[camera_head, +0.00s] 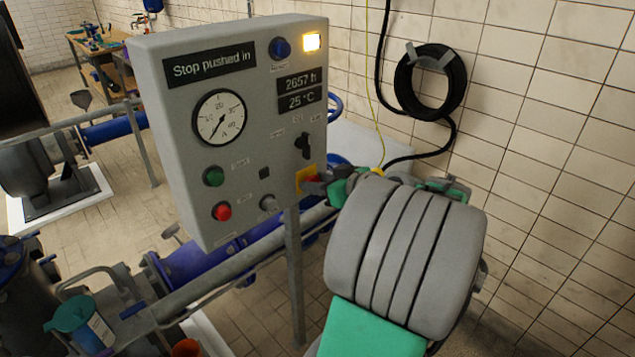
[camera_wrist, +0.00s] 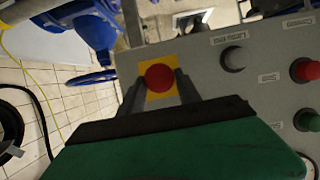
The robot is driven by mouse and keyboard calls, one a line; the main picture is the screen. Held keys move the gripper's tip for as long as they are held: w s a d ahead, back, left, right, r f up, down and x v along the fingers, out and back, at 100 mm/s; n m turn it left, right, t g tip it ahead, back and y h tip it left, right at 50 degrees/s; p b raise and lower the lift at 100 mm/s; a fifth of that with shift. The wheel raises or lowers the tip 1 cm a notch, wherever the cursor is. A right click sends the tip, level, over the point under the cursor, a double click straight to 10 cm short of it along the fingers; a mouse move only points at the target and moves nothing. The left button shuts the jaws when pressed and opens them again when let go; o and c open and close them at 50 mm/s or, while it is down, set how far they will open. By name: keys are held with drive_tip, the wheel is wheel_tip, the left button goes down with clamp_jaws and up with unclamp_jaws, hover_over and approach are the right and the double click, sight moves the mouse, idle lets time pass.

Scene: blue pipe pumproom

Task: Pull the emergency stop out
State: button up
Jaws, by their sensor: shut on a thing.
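The emergency stop is a red mushroom button on a yellow plate (camera_head: 303,176) at the lower right of the grey control box (camera_head: 180,120). In the head view my gripper (camera_head: 318,182) reaches it from the right and hides most of the button. In the wrist view the red button (camera_wrist: 159,77) sits between the two dark fingers of my gripper (camera_wrist: 160,85), which are shut on it from both sides. The display on the box (camera_head: 209,66) reads "Stop pushed in". A yellow lamp (camera_head: 311,42) at the top right of the box is lit.
The box also carries a round gauge (camera_head: 220,117), a green button (camera_head: 213,176), another red button (camera_head: 222,211) and a black rotary switch (camera_head: 303,145). Blue pipes (camera_head: 200,262) and railings run below and behind it. A coiled black hose (camera_head: 403,82) hangs on the tiled wall.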

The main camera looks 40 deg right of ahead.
clamp_jaws()
idle(0.4)
drive_tip(key=shift+s+f+b, duration=0.15)
drive_tip(key=shift+s+b, duration=0.65)
drive_tip(key=shift+s, duration=0.2)
drive_tip(key=o, duration=0.6)
unclamp_jaws()
drive_tip(key=shift+o, duration=0.2)
